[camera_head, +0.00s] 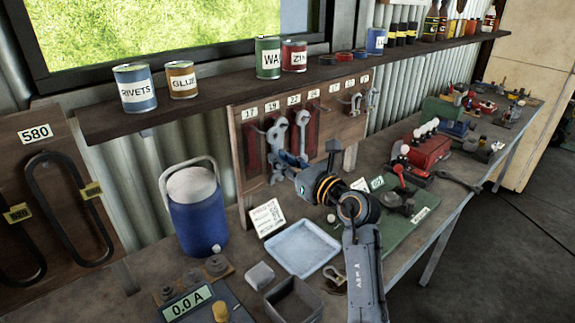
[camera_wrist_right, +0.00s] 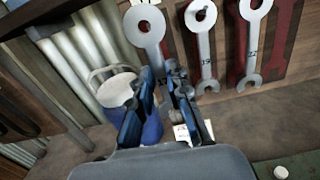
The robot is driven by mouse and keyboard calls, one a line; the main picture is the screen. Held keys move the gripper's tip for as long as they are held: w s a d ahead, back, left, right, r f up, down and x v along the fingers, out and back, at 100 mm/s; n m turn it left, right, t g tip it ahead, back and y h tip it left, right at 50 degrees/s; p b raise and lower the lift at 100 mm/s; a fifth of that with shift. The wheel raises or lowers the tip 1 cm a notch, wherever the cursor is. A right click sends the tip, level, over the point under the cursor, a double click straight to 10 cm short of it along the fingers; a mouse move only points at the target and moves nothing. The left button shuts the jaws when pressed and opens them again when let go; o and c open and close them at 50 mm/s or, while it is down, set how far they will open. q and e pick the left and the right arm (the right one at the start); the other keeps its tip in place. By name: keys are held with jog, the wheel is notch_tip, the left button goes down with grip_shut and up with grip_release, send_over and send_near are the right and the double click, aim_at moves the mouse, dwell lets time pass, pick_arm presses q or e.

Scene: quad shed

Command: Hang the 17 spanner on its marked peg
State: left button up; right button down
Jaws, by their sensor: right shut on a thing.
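My right gripper (camera_head: 285,162) is in front of the tool board (camera_head: 345,128). A red outline (camera_head: 251,150) shows bare under the label 17 (camera_head: 248,115) in the head view. In the wrist view the held ring is left of the hanging 19 spanner (camera_wrist_right: 204,52). I cannot tell whether it touches the board or a peg. My left gripper is out of view.
The 22 spanner (camera_wrist_right: 251,45) hangs right of the 19. A blue jug (camera_head: 196,218) stands left of the board. A pale tray (camera_head: 302,247) and a printed card (camera_head: 267,217) lie below. A shelf (camera_head: 215,99) with tins runs above.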

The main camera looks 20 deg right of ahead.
jog(key=b+x, duration=0.1)
jog(key=x, duration=0.1)
jog(key=shift+w+a+f, duration=0.15)
jog(key=shift+w, duration=0.15)
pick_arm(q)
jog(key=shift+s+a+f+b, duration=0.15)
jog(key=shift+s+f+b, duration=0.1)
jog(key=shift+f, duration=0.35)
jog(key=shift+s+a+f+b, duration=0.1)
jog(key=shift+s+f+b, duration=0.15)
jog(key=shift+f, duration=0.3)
pick_arm(e)
jog(key=x, duration=0.3)
jog(key=shift+w+a+f, duration=0.1)
jog(key=shift+w+f, duration=0.15)
jog(key=shift+f, duration=0.1)
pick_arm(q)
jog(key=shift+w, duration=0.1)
pick_arm(e)
jog(key=shift+w+f, duration=0.1)
jog(key=shift+f, duration=0.15)
jog(key=c, duration=1.2)
grip_release()
